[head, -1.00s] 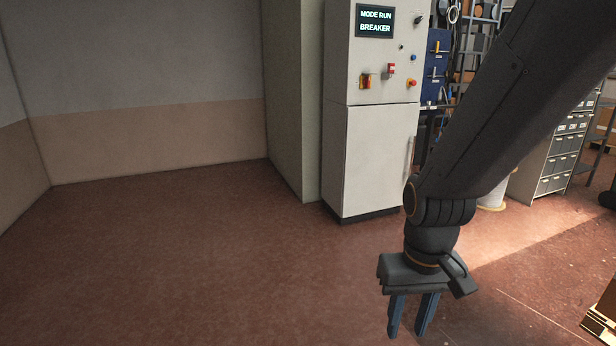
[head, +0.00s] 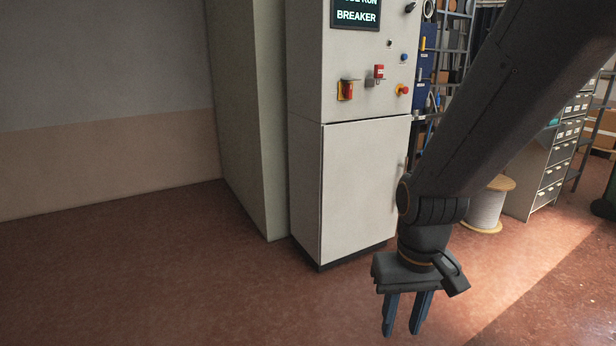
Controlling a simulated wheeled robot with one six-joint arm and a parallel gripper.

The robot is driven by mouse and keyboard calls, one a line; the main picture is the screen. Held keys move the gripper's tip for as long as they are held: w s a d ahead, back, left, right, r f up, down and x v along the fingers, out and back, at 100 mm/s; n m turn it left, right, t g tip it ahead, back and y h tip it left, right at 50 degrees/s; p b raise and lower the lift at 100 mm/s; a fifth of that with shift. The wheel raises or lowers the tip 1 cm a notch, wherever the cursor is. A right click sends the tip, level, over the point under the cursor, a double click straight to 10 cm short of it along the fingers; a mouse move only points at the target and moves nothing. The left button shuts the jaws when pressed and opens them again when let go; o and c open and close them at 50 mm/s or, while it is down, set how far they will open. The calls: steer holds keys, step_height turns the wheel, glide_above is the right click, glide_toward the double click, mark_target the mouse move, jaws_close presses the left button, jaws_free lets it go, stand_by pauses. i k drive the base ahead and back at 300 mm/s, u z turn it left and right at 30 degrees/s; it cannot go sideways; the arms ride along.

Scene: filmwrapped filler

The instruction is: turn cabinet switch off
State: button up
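The white control cabinet (head: 362,185) stands a little right of the middle in the head view. Its screen (head: 356,14) is cut by the top edge; the word BREAKER can be read. On the panel are a red switch on a yellow plate (head: 347,90), a small red part on a grey fitting (head: 379,72), a red button on a yellow ring (head: 402,89), a blue button (head: 404,57) and a black knob (head: 410,7). My gripper (head: 404,318) points down, open and empty, low in front of the cabinet and apart from it.
A grey wall column (head: 245,120) stands just left of the cabinet. A cable spool (head: 487,205), a drawer unit (head: 548,170) and shelving stand at the right. The reddish floor (head: 130,275) at the left and in front is clear.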

mark_target(348, 90)
steer(key=z, duration=0.05)
steer(key=i, duration=0.5)
steer(key=z, duration=0.05)
steer(key=k, duration=0.4)
steer(key=u, duration=0.4)
steer(key=i, duration=1.5)
steer(key=z, duration=0.65)
